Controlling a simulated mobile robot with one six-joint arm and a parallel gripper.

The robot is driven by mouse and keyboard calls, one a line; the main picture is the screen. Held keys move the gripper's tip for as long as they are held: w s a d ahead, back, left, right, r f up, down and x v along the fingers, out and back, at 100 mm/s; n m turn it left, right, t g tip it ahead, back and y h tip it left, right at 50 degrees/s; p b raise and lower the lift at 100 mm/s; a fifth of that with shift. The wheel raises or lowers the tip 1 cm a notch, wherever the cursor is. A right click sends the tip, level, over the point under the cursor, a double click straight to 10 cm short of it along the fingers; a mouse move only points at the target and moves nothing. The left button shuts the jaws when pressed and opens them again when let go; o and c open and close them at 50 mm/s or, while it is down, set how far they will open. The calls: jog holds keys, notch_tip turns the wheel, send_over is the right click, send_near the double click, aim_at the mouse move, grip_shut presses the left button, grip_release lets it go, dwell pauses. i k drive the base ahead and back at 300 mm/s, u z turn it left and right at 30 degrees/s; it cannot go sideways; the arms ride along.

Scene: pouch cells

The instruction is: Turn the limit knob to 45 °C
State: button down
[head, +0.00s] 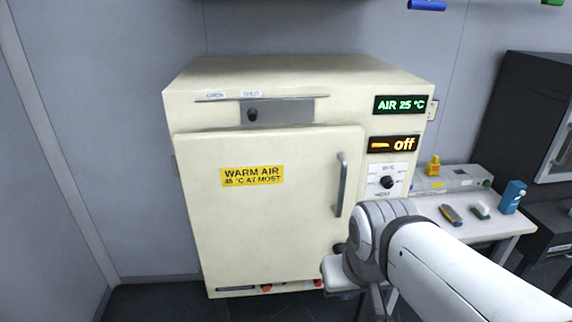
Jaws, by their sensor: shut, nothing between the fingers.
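The limit knob is most likely the small black round knob (387,182) on a white dial plate (389,194) at the front right of a cream warm-air cabinet (190,230). The plate's lettering and the knob's pointer are too small to read. Above it an amber display (404,144) reads "off", and a green display (399,105) reads "AIR 25 °C". A yellow label (252,176) on the door says warm air, 45 °C at most. My white and grey arm reaches in from the lower right, its wrist below the dial. My gripper's fingers cannot be made out.
The cabinet door is shut, with a grey vertical handle (341,185) left of the dial. A slider plate (280,110) with a dark knob sits above the door. At right, a white bench (480,228) holds several small items, including a blue bottle (511,197).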

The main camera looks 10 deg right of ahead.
aim_at(317, 282)
jog(key=z, duration=0.6)
jog(key=k, duration=1.35)
jog(key=u, duration=1)
jog(key=i, duration=1)
jog(key=u, duration=0.05)
